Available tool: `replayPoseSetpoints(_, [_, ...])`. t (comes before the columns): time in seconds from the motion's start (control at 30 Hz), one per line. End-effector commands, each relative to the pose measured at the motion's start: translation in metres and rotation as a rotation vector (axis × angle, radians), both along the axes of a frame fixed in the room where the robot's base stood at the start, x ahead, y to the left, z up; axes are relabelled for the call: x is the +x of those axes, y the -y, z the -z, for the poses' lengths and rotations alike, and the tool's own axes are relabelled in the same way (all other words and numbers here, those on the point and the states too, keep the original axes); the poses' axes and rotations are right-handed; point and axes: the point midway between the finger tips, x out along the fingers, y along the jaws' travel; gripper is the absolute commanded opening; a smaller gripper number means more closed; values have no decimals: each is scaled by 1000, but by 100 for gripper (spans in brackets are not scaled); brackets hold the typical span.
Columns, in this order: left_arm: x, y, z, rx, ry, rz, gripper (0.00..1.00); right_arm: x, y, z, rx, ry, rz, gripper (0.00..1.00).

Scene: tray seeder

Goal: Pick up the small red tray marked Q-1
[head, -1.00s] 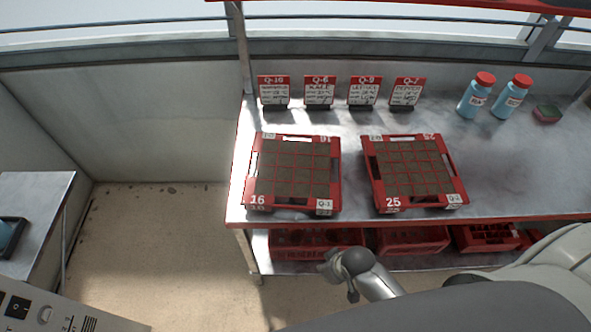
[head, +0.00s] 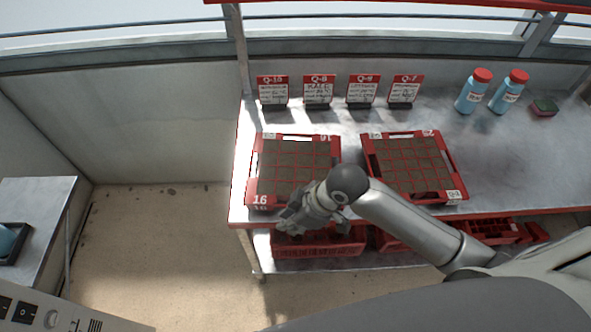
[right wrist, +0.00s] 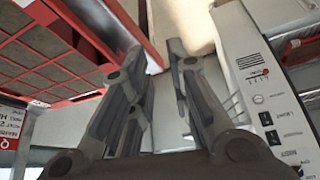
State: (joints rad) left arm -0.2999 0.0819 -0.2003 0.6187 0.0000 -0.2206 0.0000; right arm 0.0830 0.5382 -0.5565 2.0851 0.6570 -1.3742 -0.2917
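Two red trays with dark soil cells lie side by side on the metal table. My left gripper is not in view.
Several sign cards (head: 318,92) stand behind the trays. Two blue bottles (head: 472,95) with red caps and a sponge (head: 544,107) are at the back right. Red crates (head: 320,247) sit on the lower shelf. A white control panel (head: 60,315) is at bottom left.

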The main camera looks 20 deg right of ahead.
Motion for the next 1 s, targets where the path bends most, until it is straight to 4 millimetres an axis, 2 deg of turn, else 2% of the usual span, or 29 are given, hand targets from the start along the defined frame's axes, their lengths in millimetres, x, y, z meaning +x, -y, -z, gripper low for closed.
replayPoseSetpoints(0.03, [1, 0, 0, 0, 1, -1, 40, 14, 9, 0, -22, 7, -43, 18])
replayPoseSetpoints(0.2, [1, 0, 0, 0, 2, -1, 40, 46, 39, -2, -58, -11, -145, 18])
replayPoseSetpoints(0.4, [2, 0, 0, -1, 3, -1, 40, 66, 65, -8, -72, -25, -169, 18])
replayPoseSetpoints(0.53, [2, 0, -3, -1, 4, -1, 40, 70, 64, 1, -71, -31, -173, 18])
replayPoseSetpoints(0.8, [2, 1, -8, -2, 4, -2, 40, 76, 50, 37, -69, -29, -171, 18])
replayPoseSetpoints(1.0, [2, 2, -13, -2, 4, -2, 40, 77, 44, 48, -70, -29, -172, 18])
